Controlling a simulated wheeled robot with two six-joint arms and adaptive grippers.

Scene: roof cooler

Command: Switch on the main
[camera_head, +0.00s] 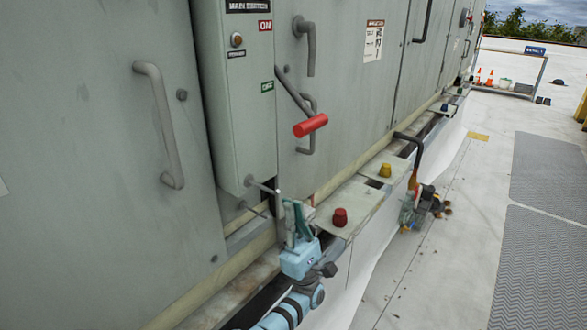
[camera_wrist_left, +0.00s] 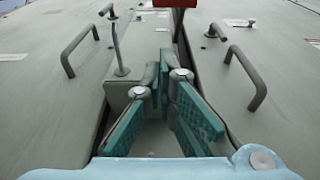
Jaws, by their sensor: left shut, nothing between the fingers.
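The main switch box (camera_head: 236,130) is a tall grey-green box on the cabinet wall, with a red ON label (camera_head: 265,25) above a green label (camera_head: 267,86). Its grey lever (camera_head: 292,92) slants down to the right from the box's side near the green label. The lever ends in a red grip (camera_head: 311,125), whose underside shows at the top of the left wrist view (camera_wrist_left: 183,3). My left gripper (camera_head: 298,207) is below the red grip and apart from it, pointing upward. Its teal fingers (camera_wrist_left: 166,75) are shut with nothing between them. My right gripper is not in view.
Bar handles (camera_head: 165,125) (camera_head: 308,45) stick out from the doors on both sides of the box. Red (camera_head: 340,217) and yellow (camera_head: 385,170) knobs stand on the ledge below. A jumbled item (camera_head: 415,207) is beside the ledge. Open roof floor lies right.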

